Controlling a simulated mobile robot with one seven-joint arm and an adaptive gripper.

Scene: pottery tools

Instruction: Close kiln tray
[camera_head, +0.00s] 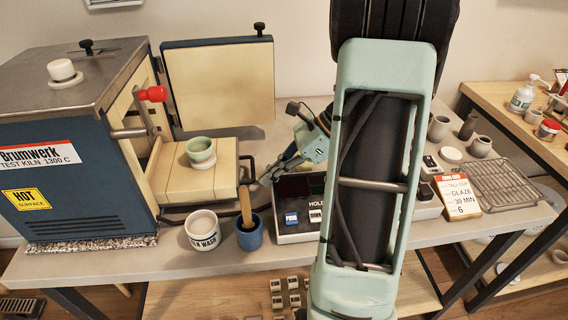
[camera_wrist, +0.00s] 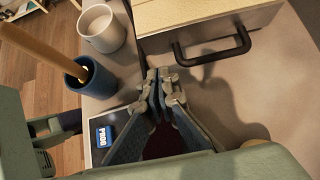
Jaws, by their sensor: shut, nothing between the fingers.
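The kiln (camera_head: 70,150) stands at the left of the bench, a blue box with a grey metal top. Its door (camera_head: 222,85) is swung open, showing the cream inner face. The kiln tray (camera_head: 215,182) is pulled out of the front and carries a small green cup (camera_head: 201,152). The tray's dark handle (camera_head: 247,168) faces right; the handle also shows in the wrist view (camera_wrist: 213,50). My gripper (camera_head: 266,182) is shut and empty, just right of the handle and apart from it. In the wrist view my gripper (camera_wrist: 163,75) points toward the tray front, left of the handle.
A white mug (camera_head: 203,232) and a blue cup (camera_head: 250,236) with a wooden-handled tool stand in front of the tray. A control box (camera_head: 300,236) lies below my gripper. A red-knobbed lever (camera_head: 150,94) sticks out beside the kiln opening. A wire rack (camera_head: 497,180) lies right.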

